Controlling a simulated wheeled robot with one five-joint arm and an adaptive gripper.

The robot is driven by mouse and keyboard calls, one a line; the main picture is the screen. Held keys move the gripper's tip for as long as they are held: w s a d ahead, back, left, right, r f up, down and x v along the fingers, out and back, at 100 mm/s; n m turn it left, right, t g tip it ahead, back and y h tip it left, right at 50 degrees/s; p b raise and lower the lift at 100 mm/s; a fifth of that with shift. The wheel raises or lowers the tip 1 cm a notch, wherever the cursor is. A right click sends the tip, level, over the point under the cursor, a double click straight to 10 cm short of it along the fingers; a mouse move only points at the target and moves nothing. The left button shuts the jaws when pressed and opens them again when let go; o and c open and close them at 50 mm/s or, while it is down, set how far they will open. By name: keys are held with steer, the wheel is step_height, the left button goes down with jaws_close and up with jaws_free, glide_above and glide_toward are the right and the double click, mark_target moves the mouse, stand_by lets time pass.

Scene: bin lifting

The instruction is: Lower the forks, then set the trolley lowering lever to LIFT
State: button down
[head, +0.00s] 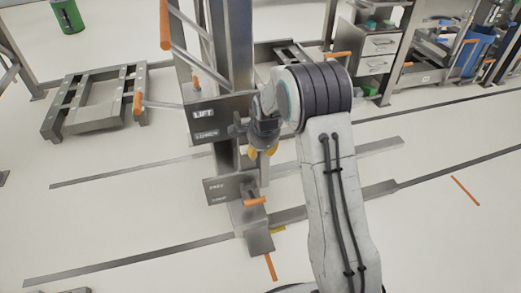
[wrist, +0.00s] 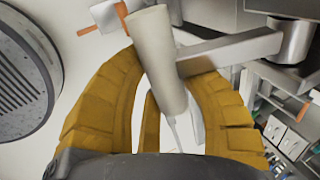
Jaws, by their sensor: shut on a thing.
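The steel trolley mast (head: 241,50) stands upright left of my arm. A dark plate (head: 222,112) on it reads LIFT on its upper line; the line below is too small to read surely. My gripper (head: 262,152) is beside the mast, just right of the plate. In the wrist view my yellow fingers (wrist: 168,110) are shut around a pale cylindrical handle (wrist: 158,60). The handle is mostly hidden in the head view; I cannot tell which control it belongs to. I cannot clearly make out the forks.
A lower plate (head: 219,190) and an orange-tipped pedal (head: 255,201) sit near the mast's foot. A low steel frame (head: 52,122) lies at left. A drawer cabinet (head: 378,45) and a blue bin (head: 474,52) stand at back right. The front-left floor is clear.

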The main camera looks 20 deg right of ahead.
steer(key=shift+b+x, duration=0.4)
steer(key=shift+x, duration=0.5)
steer(key=shift+w+r, duration=0.1)
steer(key=shift+w, duration=0.2)
steer(key=c, duration=0.7)
jaws_free()
steer(key=shift+s, duration=0.1)
steer(key=v, duration=1.2)
